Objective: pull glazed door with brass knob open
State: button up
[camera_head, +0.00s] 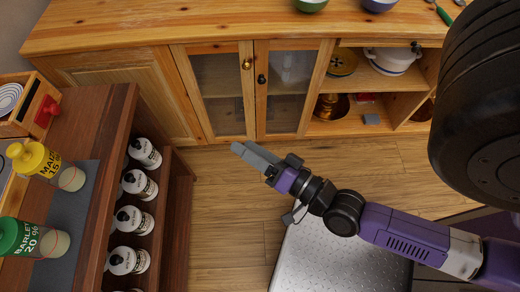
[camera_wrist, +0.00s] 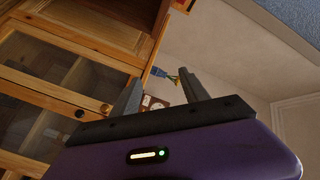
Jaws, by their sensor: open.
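The glazed door with the brass knob (camera_head: 218,85) is the left of two glazed doors in the wooden cabinet. It looks shut, and its brass knob (camera_head: 247,65) sits high near its right edge. My gripper (camera_head: 238,148) is in front of the cabinet, its fingers pointing up-left, apart from the door and knob. In the wrist view its two fingers (camera_wrist: 159,78) are spread with nothing between them.
The right glazed door (camera_head: 285,85) has a black knob (camera_head: 261,79) close to the brass one. Open shelves (camera_head: 395,80) with dishes are at its right. A dark wooden rack (camera_head: 125,110) with several jars stands at the left. Wooden floor (camera_head: 220,215) lies clear between.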

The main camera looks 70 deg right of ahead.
jog(key=s+a+r+n+y, duration=0.3)
jog(key=s+a+n, duration=0.1)
jog(key=n, duration=0.3)
jog(key=shift+a+r+g+p, duration=0.2)
jog(key=shift+a+g+p, duration=0.1)
jog(key=shift+g+p, duration=0.15)
jog(key=shift+s, duration=0.1)
